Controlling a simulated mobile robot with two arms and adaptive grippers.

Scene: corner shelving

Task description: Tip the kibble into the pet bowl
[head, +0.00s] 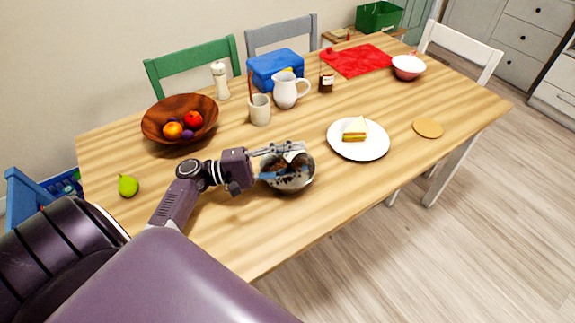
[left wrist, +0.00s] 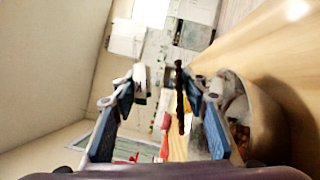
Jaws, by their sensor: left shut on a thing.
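A shiny metal bowl (head: 300,183) stands near the table's front edge in the head view, with dark brown bits in it that look like kibble. My right gripper is not in view.
A plate (head: 375,150) with a sandwich stands right of the metal bowl. Behind are a cup (head: 260,112) with a stick, a white jug (head: 284,92) and a wooden fruit bowl (head: 160,128). A red-and-white bowl (head: 408,70) stands at the far right.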

